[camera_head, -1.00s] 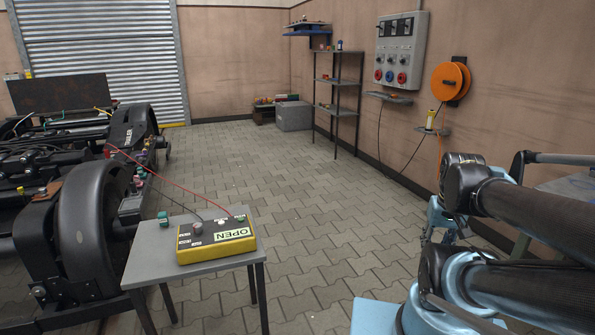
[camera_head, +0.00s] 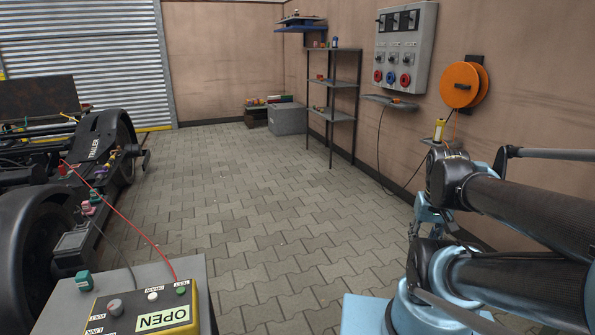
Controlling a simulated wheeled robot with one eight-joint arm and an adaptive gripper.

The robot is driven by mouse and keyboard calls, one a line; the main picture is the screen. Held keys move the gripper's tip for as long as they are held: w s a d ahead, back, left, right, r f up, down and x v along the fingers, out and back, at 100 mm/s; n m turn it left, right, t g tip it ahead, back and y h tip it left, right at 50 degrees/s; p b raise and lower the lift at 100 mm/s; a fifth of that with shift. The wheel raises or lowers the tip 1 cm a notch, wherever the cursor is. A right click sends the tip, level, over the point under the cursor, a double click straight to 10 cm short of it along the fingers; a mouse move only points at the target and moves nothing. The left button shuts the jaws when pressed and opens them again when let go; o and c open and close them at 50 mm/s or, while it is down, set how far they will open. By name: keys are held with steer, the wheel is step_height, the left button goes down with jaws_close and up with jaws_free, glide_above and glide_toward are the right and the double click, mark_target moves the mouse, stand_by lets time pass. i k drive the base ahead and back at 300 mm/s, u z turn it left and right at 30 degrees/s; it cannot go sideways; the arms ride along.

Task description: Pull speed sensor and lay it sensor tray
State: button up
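My gripper (camera_head: 414,228) hangs at the end of the folded arm on the right, small and partly hidden by the arm links; I cannot tell whether it is open or shut. I cannot single out the speed sensor among these fittings.
A small grey table (camera_head: 205,300) at the lower left bears a yellow box (camera_head: 140,308) labelled OPEN, with red and dark leads to the bogie. A shelf rack (camera_head: 333,82), grey crate (camera_head: 288,119), wall panel (camera_head: 405,45) and orange reel (camera_head: 463,85) stand beyond. The paved floor between is clear.

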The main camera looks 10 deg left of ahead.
mark_target(94, 195)
steer(key=i, duration=2.9)
steer(key=u, duration=3.1)
steer(key=i, duration=1)
